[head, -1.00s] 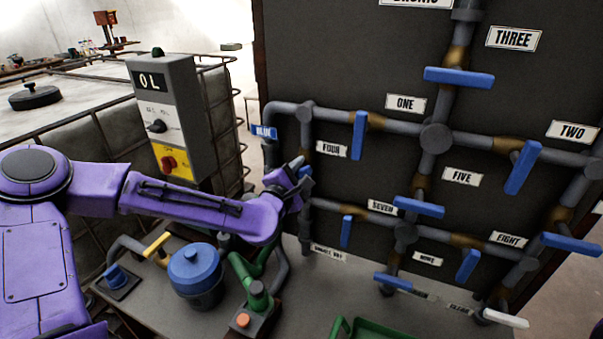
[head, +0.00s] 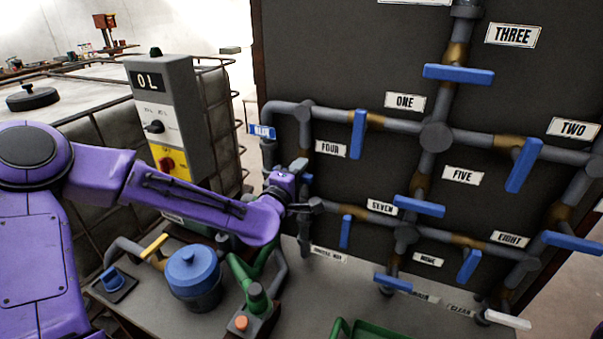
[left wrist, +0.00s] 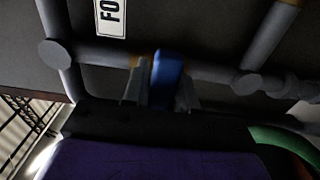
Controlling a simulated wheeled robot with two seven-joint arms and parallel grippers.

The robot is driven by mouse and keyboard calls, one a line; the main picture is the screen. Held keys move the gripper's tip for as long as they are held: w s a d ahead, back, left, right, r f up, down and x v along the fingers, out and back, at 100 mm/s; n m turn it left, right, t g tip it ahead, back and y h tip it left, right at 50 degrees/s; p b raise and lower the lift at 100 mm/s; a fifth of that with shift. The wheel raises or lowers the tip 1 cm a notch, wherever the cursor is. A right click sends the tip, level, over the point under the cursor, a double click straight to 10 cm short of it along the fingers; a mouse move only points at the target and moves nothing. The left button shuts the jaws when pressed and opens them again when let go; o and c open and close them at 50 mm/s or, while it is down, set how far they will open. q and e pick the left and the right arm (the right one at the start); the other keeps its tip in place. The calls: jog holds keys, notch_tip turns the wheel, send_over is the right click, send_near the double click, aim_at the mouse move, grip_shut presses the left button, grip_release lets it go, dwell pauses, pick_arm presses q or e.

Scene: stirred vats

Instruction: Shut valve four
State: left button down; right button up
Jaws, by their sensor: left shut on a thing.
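The FOUR label (head: 331,149) is on the dark panel beside the left upright pipe. Valve four's blue handle (left wrist: 167,80) shows in the left wrist view between the two grey fingers of my left gripper (left wrist: 161,90), which is shut on it. There the handle appears to lie across its pipe. In the head view my left gripper (head: 299,183) is at that pipe just below the label and hides most of the handle. My right gripper is in neither view.
Below my left arm stand a blue-lidded pot (head: 194,270) and a green pipe fitting (head: 257,299). A grey control box (head: 165,120) stands behind the arm.

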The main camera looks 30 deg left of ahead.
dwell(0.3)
pick_arm(q)
jog(key=c, duration=1)
grip_release()
jog(key=s+p, duration=1)
jog(key=p, duration=0.1)
jog(key=shift+s+d, duration=0.25)
jog(key=shift+d, duration=0.05)
